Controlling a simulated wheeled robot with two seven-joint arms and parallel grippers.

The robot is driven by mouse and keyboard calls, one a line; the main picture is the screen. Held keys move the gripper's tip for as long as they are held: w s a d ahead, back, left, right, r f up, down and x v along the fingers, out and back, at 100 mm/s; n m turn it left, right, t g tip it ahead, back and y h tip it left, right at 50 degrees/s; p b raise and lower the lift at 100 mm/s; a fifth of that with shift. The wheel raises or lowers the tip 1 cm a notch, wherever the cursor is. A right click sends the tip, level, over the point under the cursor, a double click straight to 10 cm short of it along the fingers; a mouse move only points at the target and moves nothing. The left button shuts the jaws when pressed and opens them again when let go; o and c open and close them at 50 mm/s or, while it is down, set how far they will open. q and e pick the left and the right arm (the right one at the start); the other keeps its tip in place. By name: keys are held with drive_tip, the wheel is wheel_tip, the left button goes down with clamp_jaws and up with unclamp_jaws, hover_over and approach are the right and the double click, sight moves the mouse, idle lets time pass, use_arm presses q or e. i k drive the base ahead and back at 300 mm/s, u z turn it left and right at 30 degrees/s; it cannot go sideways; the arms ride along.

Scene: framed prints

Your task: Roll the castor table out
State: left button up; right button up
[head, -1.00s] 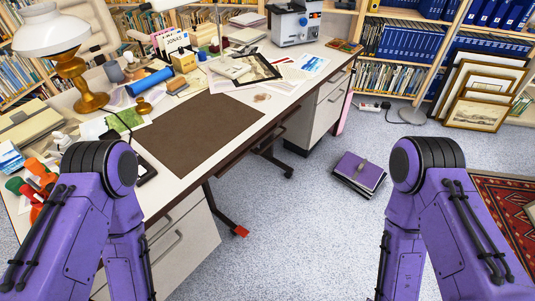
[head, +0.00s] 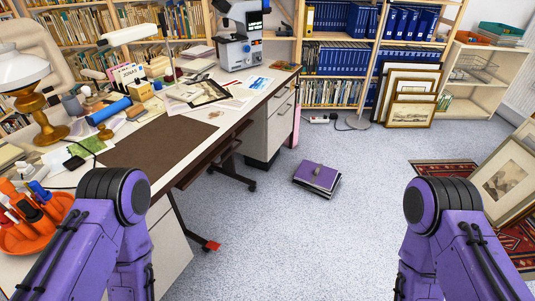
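A white-topped desk (head: 172,131) with a brown mat stands at the left. Under it shows a dark frame (head: 225,160) with a black castor (head: 252,187) on the floor and a leg ending in a red foot (head: 211,246). This may be the castor table, but the desk top hides most of it and I cannot tell whether it is separate from the desk. My purple arms show at the lower left and lower right. Both grippers are outside the view.
A purple book-like stack (head: 317,178) lies on the floor right of the desk. Framed prints (head: 410,95) lean by the shelves, and another (head: 508,180) stands at right on a red rug (head: 440,172). A cable (head: 350,123) lies at the back.

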sight(225, 149)
drive_tip(key=z, duration=0.55)
drive_tip(key=i, duration=0.9)
drive_tip(key=u, duration=1.8)
